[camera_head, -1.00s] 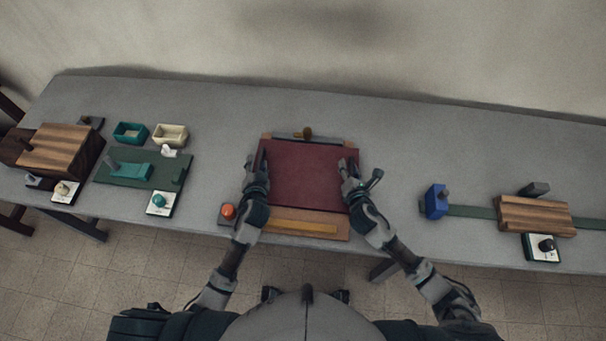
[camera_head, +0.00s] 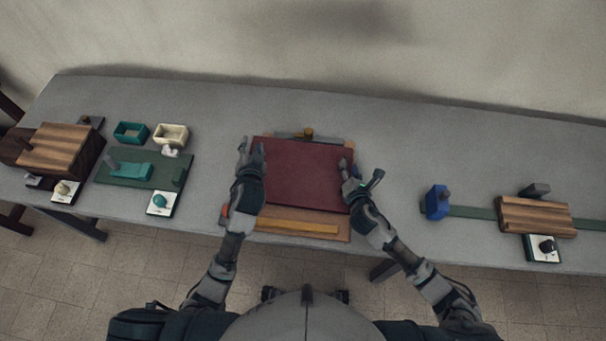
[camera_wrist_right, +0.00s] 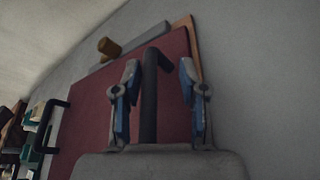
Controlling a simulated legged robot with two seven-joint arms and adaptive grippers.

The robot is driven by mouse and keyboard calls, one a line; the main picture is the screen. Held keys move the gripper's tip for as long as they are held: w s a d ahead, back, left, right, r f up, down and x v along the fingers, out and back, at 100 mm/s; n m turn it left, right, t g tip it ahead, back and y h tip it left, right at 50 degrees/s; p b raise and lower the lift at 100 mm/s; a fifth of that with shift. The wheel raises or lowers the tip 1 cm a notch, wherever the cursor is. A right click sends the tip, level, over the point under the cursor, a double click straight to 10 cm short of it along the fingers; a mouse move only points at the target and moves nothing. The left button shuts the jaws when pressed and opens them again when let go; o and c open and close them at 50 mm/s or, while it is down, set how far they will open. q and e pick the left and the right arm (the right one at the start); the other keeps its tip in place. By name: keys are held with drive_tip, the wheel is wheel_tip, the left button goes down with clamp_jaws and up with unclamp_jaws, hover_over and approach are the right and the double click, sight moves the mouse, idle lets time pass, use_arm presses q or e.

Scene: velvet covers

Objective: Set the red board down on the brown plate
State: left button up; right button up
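The red board (camera_head: 305,175) lies over the brown plate (camera_head: 300,216), whose front strip and far right corner show around it. I cannot tell whether they touch. The board also fills much of the right wrist view (camera_wrist_right: 90,110). My right gripper (camera_head: 351,172) is at the board's right edge. In its wrist view its fingers (camera_wrist_right: 161,92) are apart, on either side of a black handle (camera_wrist_right: 149,100), with gaps showing. The board's other dark handle (camera_wrist_right: 45,122) stands clear on the opposite side. My left gripper (camera_head: 250,150) is at the board's left edge, its fingers apart.
A yellow strip (camera_head: 295,227) lies along the plate's front. A knob (camera_head: 308,132) stands behind the board. A green board (camera_head: 140,172) and small trays are left; a blue block (camera_head: 437,202) and a striped wooden board (camera_head: 535,216) are right. The grey table (camera_head: 400,130) behind is clear.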

drive_tip(key=o, duration=0.6)
drive_tip(key=shift+o, duration=1.1)
use_arm(q)
drive_tip(key=shift+d, duration=0.2)
use_arm(e)
drive_tip(key=shift+d, duration=0.2)
use_arm(q)
drive_tip(key=shift+d, duration=0.1)
use_arm(e)
drive_tip(key=shift+d, duration=0.1)
drive_tip(key=v, duration=1.2)
drive_tip(key=shift+d, duration=0.2)
use_arm(q)
drive_tip(key=shift+f, duration=0.1)
use_arm(e)
drive_tip(key=shift+f, duration=0.1)
